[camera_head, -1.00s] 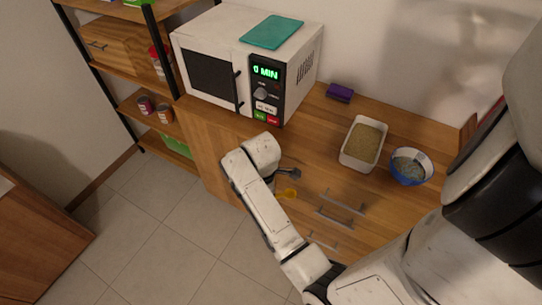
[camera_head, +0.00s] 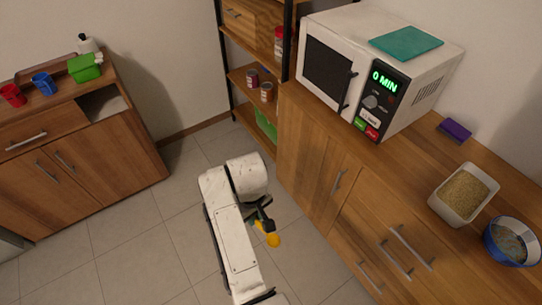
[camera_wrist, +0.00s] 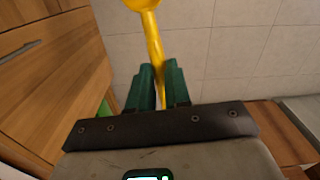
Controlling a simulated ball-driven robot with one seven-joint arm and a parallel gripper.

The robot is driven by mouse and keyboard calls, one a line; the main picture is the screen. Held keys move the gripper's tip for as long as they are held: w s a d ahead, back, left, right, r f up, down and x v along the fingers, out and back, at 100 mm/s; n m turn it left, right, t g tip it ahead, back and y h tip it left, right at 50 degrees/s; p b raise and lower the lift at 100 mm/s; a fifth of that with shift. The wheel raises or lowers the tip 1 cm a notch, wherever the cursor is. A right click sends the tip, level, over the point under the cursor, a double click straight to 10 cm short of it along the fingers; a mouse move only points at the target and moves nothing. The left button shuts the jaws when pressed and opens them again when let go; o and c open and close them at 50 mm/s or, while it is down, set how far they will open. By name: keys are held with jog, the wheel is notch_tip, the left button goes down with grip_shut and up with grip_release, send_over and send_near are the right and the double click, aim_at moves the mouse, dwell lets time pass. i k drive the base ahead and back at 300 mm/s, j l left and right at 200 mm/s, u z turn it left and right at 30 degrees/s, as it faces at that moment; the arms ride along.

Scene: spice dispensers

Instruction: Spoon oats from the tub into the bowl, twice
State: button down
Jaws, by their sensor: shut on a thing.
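The tub (camera_head: 436,207) is a white rectangular container filled with tan oats (camera_head: 464,194). It stands on the wooden counter at the right in the head view. The bowl (camera_head: 494,249), blue and white with greyish contents, stands just right of and nearer than the tub. My gripper (camera_head: 264,224) is over the floor, left of the counter and well away from both. It is shut on a yellow spoon (camera_head: 273,240). In the wrist view my gripper's green fingers (camera_wrist: 159,88) hold the spoon's handle (camera_wrist: 154,45), and its head is cut off at the top edge.
A white microwave (camera_head: 328,73) with a teal board (camera_head: 406,42) on top stands on the counter (camera_head: 410,143). A purple sponge (camera_head: 455,130) lies behind the tub. A second cabinet (camera_head: 95,150) with cups stands left. Open tiled floor lies between.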

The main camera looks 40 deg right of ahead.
aim_at(458, 201)
jog(key=i+j, duration=0.1)
jog(key=j, duration=0.3)
jog(key=i+j, duration=0.1)
jog(key=j, duration=0.3)
jog(key=i+j, duration=0.1)
jog(key=j, duration=0.7)
jog(key=z, duration=1.55)
jog(key=i+j, duration=0.05)
jog(key=j, duration=0.05)
